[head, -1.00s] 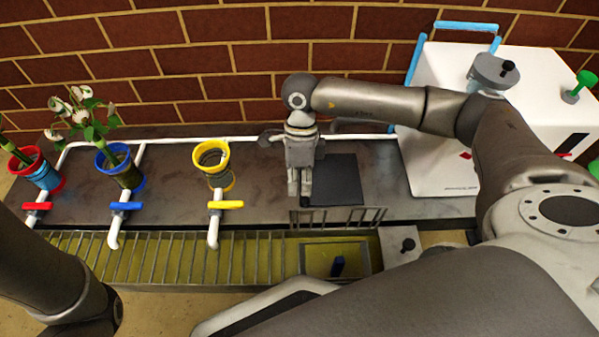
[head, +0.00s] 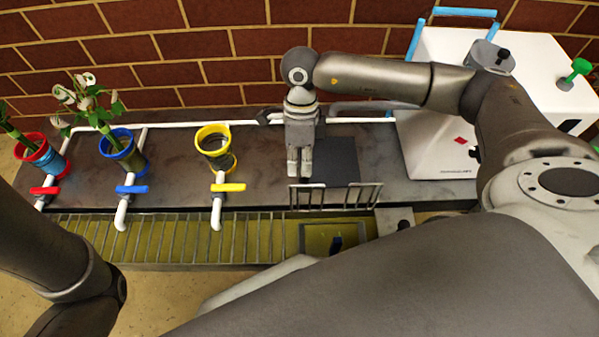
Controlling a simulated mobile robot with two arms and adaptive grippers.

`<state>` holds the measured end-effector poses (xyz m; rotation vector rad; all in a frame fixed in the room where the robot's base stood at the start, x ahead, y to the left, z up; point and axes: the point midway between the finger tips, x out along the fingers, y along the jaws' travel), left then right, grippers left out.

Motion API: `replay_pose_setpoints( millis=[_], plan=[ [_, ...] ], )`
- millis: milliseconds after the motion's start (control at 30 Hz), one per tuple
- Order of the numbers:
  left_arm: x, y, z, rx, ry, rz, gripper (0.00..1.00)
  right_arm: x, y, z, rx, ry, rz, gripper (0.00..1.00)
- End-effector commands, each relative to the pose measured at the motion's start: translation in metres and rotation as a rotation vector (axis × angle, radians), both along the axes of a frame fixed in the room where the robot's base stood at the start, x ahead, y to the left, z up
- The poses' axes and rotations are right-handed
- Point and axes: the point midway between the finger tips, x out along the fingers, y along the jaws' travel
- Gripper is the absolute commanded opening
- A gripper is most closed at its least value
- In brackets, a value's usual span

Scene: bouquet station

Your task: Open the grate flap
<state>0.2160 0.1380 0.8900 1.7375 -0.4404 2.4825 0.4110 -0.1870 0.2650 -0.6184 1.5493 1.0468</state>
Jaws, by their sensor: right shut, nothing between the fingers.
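The drain grate (head: 170,238) runs along the front of the counter, over a yellow-green trough. The grate flap (head: 340,197), a short barred section at its right end, stands raised and roughly upright. Below it the trough opening (head: 312,238) is uncovered, with a small dark blue item (head: 336,243) inside. My right gripper (head: 300,172) points down, shut and empty, just behind and above the flap's left end; I cannot tell whether it touches the bars. My left arm shows at the lower left, but its gripper is out of view.
Red (head: 31,147), blue (head: 117,143) and yellow (head: 213,140) rimmed holders with valves stand along a white pipe; the red and blue ones hold flowers. A dark mat (head: 338,160) lies beside my right gripper. A white box (head: 440,140) stands at right.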

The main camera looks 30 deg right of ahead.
Motion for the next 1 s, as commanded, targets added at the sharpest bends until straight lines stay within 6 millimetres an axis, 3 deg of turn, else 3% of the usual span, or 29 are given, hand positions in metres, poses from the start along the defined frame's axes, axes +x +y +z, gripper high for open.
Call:
replay_pose_setpoints(
  millis=[100,333,500,733,867,1000],
  plan=[
    [0.000,0.000,0.000,0.000,-0.001,0.000,0.40,0.008,-0.004,0.027,0.000,-0.004,-0.001,0.00],
    [-0.001,0.000,0.000,0.000,-0.001,-0.001,0.40,0.018,-0.010,0.066,-0.001,-0.003,-0.001,0.00],
    [-0.001,0.000,0.000,0.000,-0.001,-0.001,0.40,0.021,-0.012,0.080,0.000,-0.001,0.000,0.00],
    [0.000,0.000,0.000,0.000,0.002,-0.001,0.40,0.020,-0.010,0.082,0.008,0.005,0.004,0.00],
    [0.008,0.000,0.002,-0.001,0.024,-0.002,0.40,0.000,0.018,0.087,0.094,0.057,0.032,0.00],
    [0.026,0.001,0.003,-0.004,0.077,-0.004,0.40,-0.048,0.081,0.109,0.315,0.191,0.082,0.00]
  ],
)
